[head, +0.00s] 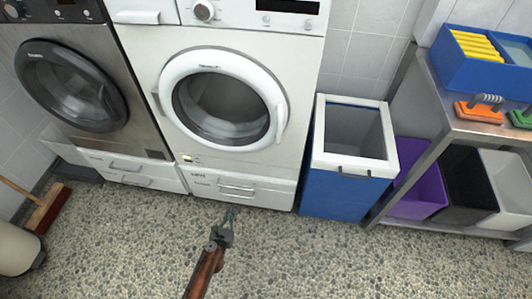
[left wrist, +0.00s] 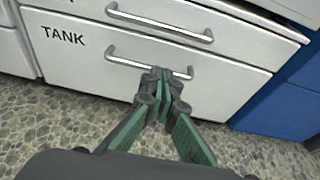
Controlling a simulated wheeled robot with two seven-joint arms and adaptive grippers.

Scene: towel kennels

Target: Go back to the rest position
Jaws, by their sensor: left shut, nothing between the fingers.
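My left gripper (head: 226,218) shows at the bottom middle of the head view, over the pebbled floor, just in front of the white machine's pedestal drawers. In the left wrist view my left gripper (left wrist: 161,78) has its fingertips together with nothing between them. Its tips overlap the lower handle (left wrist: 125,62) of a white drawer marked TANK (left wrist: 190,88); I cannot tell whether they touch it. My right gripper is in neither view.
A white front-loading machine (head: 285,60) with its door closed stands behind the gripper, a grey one (head: 120,145) to its left. A blue bin (head: 335,195) and a metal shelf (head: 440,100) with tubs stand right. A broom (head: 48,208) lies left. The floor (head: 320,260) in front is clear.

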